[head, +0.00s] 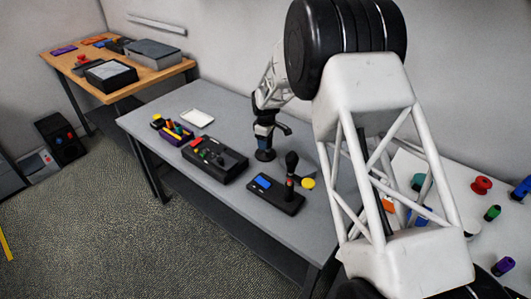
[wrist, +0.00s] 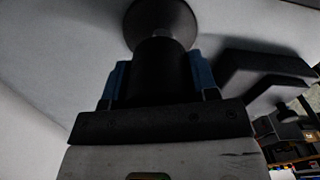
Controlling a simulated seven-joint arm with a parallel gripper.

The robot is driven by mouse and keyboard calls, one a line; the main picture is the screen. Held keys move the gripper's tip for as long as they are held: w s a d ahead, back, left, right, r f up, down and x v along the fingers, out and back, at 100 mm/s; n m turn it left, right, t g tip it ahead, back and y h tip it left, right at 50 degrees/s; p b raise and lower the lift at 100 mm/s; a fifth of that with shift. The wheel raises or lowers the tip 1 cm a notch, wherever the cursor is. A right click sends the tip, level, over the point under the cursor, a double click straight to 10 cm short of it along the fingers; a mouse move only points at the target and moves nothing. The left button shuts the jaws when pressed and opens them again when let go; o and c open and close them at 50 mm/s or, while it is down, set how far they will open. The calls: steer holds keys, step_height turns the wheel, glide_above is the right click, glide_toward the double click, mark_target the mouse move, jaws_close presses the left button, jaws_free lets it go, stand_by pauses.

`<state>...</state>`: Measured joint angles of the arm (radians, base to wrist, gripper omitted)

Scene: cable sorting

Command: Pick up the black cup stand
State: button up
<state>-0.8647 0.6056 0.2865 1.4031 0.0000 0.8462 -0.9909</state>
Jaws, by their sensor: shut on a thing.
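The black cup stand (wrist: 165,65) is a dark body with a narrow neck and a round flared disc at its far end. In the wrist view it sits between the blue-padded fingers of my gripper (wrist: 160,82), which are shut on it. In the head view my gripper (head: 265,134) is over the back part of the grey table, with the round base of the stand (head: 265,155) below it. The stand looks upright. I cannot tell whether its base touches the table top. Its upper part is hidden by the fingers.
On the grey table (head: 230,120) are a black device with a blue screen (head: 277,197), a black control box (head: 214,159), a purple bin (head: 175,135) and a white tray (head: 197,118). A wooden table (head: 150,73) stands behind left. A white table (head: 460,205) with coloured spools is at right.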

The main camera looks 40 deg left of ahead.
jaws_close()
steer(key=shift+r, duration=0.1)
step_height(320, 180, up, 10)
stand_by(0.7)
stand_by(0.4)
